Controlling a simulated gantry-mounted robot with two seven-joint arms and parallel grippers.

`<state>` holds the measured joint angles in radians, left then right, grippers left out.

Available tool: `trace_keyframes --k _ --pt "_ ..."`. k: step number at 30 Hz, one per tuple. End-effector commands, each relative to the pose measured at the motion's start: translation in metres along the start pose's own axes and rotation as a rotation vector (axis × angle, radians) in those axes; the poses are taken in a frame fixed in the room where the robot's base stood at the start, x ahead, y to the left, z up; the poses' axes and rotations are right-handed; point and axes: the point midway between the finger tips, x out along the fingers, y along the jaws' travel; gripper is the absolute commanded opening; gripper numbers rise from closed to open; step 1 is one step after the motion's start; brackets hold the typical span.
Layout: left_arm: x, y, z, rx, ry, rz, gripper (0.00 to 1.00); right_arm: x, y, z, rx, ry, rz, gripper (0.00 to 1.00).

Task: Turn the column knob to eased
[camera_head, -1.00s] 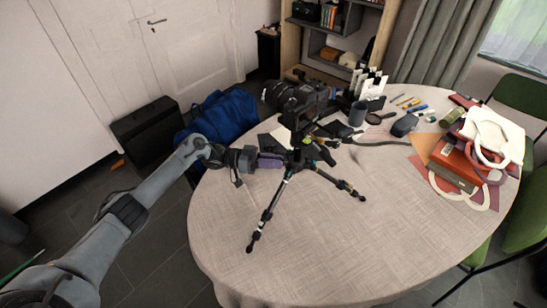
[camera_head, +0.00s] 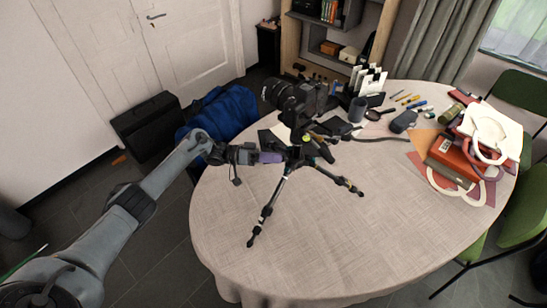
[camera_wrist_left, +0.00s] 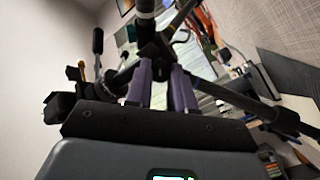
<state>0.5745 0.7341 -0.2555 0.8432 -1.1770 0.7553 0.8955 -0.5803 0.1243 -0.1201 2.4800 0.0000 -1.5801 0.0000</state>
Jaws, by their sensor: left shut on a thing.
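A black camera (camera_head: 300,98) sits on a dark tripod (camera_head: 270,205) standing on the round table. My left gripper (camera_head: 270,157) reaches in from the left to the upper part of the tripod, just below the camera. Its purple fingers (camera_wrist_left: 160,82) are close together in the left wrist view, shut on a small dark part at the tripod's column. This appears to be the column knob, mostly hidden between the fingertips. I cannot read its setting. My right gripper is not in view.
The table (camera_head: 300,260) is clear in front of the tripod. A dark mug (camera_head: 358,109), pens and a magnifier lie behind it to the right. A blue bag (camera_head: 225,112) is on the floor.

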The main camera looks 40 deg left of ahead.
Motion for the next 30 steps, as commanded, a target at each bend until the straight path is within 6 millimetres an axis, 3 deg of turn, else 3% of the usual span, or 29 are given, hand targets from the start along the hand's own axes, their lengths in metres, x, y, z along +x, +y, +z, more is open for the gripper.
trace_keyframes --k 6,7,11,23,30 --pt "0.000 0.000 0.000 0.000 0.000 0.000 0.00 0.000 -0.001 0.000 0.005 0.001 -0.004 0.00" --pt "0.000 0.000 0.000 0.000 0.000 0.000 0.28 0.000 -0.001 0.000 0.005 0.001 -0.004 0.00" --pt "0.000 0.000 0.000 0.001 0.000 0.000 0.47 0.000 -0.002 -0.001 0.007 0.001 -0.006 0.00" --pt "-0.004 0.000 0.000 0.001 0.000 -0.001 0.49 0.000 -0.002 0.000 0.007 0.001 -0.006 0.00" --pt "-0.036 -0.002 0.001 0.002 -0.001 -0.004 0.49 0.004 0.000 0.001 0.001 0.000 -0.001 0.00"
